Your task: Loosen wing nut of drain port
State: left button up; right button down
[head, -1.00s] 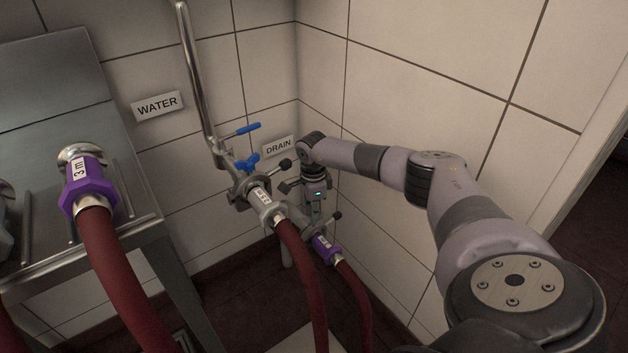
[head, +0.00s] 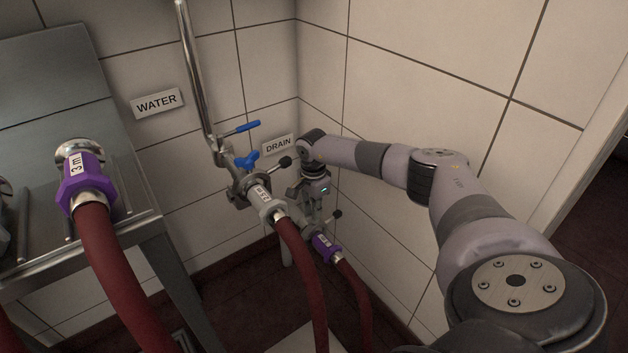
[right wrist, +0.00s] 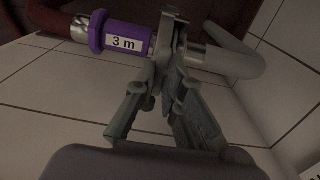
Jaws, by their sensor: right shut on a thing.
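The drain port is low in the corner under the DRAIN sign (head: 279,146), with a purple "3 m" hose fitting (head: 325,246) joined to it. The fitting also shows in the right wrist view (right wrist: 122,41). A metal clamp (right wrist: 174,40) goes around the joint between this fitting and the grey pipe (right wrist: 235,63). My right gripper (head: 312,212) reaches down to the clamp from above. In the right wrist view its fingers (right wrist: 166,88) are shut on the clamp's wing nut, which they mostly hide. My left gripper is not in view.
Beside the drain, the water port has a blue handle (head: 241,129), a blue wing valve (head: 247,162) and a grey hose fitting (head: 265,203). Red hoses (head: 308,270) hang in front. A metal stand (head: 150,225) is at left. Tiled walls close in the corner.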

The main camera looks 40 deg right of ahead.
jog(key=c, duration=1.7)
grip_release()
